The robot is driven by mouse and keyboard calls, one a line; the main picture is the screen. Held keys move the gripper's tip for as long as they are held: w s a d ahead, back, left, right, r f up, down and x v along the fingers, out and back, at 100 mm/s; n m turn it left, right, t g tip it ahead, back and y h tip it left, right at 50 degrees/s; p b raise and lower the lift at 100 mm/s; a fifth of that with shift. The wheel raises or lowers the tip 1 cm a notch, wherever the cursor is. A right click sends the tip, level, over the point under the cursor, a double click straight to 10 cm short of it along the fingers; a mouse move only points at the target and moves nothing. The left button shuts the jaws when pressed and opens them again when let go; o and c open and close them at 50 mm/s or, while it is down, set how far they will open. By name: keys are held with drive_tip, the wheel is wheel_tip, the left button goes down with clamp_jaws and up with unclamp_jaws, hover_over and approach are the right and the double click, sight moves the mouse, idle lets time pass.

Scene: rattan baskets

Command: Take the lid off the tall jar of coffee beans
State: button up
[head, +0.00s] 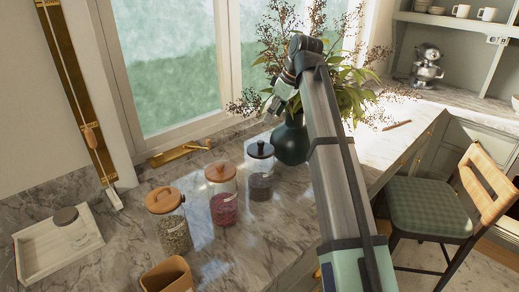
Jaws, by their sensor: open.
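Three clear jars stand in a slanting row on the marble counter. The far one (260,180) has a dark lid (260,149) with a knob and dark contents; these look most like coffee beans, but I cannot be sure. The middle jar (223,209) has a reddish wooden lid and red contents. The near jar (174,235) has a wooden lid and speckled greenish-brown contents. All three lids are on. My gripper (274,106) is open, small in view, above the dark-lidded jar and apart from it. Its fingertips are hard to make out against the plant.
A dark vase (289,143) with branches stands close behind the far jar, beside my arm. A wooden container (167,276) is at the front. A chair (430,207) stands right.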

sight(261, 141)
drive_tip(key=p+x, duration=0.2)
drive_tip(key=x, duration=0.6)
drive_tip(key=shift+p+x, duration=1.5)
drive_tip(key=shift+x, duration=1.15)
clamp_jaws()
